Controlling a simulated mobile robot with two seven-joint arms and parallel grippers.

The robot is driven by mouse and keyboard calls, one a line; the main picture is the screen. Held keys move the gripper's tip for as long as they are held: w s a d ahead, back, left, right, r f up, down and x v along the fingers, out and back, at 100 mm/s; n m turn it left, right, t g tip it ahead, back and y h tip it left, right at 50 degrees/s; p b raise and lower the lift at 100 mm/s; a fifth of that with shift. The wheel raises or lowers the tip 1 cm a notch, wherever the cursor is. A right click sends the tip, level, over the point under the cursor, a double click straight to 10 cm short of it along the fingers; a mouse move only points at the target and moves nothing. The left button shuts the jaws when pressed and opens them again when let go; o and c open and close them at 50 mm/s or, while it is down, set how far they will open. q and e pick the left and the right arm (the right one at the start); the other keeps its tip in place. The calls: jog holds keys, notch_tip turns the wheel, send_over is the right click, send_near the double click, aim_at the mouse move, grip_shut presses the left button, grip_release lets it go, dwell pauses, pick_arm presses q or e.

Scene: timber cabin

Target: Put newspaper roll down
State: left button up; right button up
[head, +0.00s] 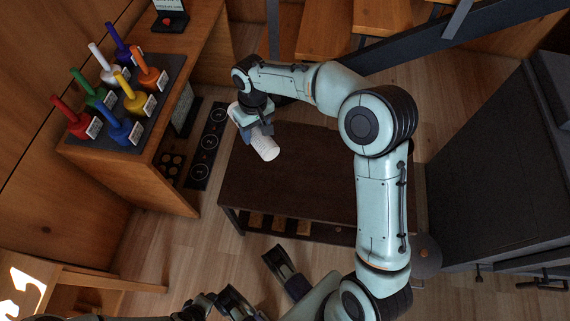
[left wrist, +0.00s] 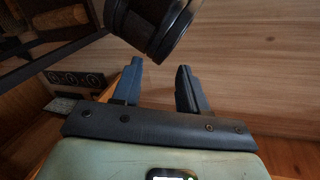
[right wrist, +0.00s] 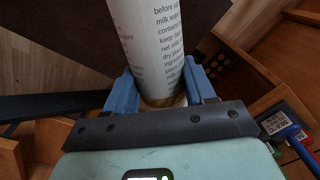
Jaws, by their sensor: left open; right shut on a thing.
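The newspaper roll (head: 265,148) is a white cylinder with printed text. It is in my right gripper (head: 253,127), over the left end of a dark brown table (head: 310,180). In the right wrist view the roll (right wrist: 147,45) sits between the two blue fingers of the gripper (right wrist: 157,88) and points away from it. I cannot tell whether the roll touches the tabletop. My left gripper shows in the left wrist view (left wrist: 160,80), open with nothing between its fingers. A dark rounded part beyond its fingers looks like one of my arm joints.
The rest of the tabletop is clear. A wooden counter (head: 180,185) at left holds a dark mat with several coloured, labelled bottle-like objects. A dark cabinet (head: 500,170) stands at right, and a dark sloping beam (head: 460,45) with wooden steps is behind. A black strip (head: 207,145) lies left of the table.

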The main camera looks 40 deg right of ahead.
pick_arm(q)
jog(key=w+a+f+t+b, duration=0.1)
jog(key=w+a+f+b, duration=0.15)
jog(key=w, duration=0.25)
pick_arm(e)
notch_tip(320, 180, down, 20)
jog(key=b, duration=0.2)
jog(key=shift+b, duration=0.3)
pick_arm(q)
jog(key=s+f+g, duration=0.1)
jog(key=s+f, duration=0.3)
jog(key=shift+s+a+f+n+y, duration=0.25)
jog(key=shift+s+n+y, duration=0.05)
pick_arm(e)
jog(key=shift+r, duration=0.1)
jog(key=o, duration=1.5)
